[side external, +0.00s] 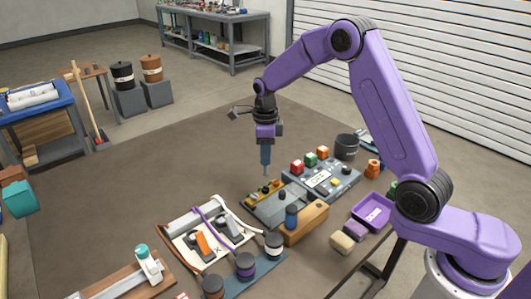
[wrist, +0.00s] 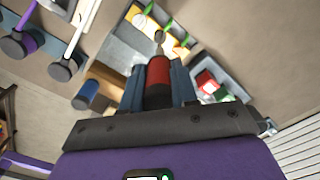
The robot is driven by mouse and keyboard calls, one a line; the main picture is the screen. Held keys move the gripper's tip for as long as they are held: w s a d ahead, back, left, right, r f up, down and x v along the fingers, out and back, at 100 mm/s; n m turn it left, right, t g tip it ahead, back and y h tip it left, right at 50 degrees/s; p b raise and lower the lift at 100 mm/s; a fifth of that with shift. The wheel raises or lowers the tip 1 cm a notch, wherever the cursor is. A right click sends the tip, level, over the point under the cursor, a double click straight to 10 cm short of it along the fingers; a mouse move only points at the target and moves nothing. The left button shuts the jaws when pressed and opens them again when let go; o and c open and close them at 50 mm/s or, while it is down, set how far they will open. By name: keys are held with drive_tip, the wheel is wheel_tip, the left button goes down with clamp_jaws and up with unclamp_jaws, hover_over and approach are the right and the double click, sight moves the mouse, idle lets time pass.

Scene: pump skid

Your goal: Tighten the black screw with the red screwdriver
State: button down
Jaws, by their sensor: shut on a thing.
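My gripper (side external: 266,158) points straight down above the grey pump plate. In the wrist view, its blue fingers (wrist: 158,88) are shut on the red screwdriver (wrist: 158,73) by its handle. The thin shaft points away from the gripper, and its tip overlaps the yellow-orange strip (wrist: 170,42) on the plate. In the side view the fingers hide the red handle; the shaft shows just below them, apart from the yellow strip (side external: 263,191). I cannot make out the black screw for certain in either view; it is too small or hidden.
A wooden block (side external: 308,223) with a blue-handled tool (side external: 291,215) stands in front of the plate.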

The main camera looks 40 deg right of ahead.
sight(265, 173)
drive_tip(key=n, duration=0.5)
drive_tip(key=shift+r, duration=0.1)
drive_tip(key=n, duration=0.9)
drive_tip(key=shift+r, duration=0.15)
drive_tip(key=n, duration=0.8)
drive_tip(key=shift+r, duration=0.1)
drive_tip(key=n, duration=0.7)
drive_tip(key=shift+f, duration=2.1)
drive_tip(key=shift+f, duration=0.8)
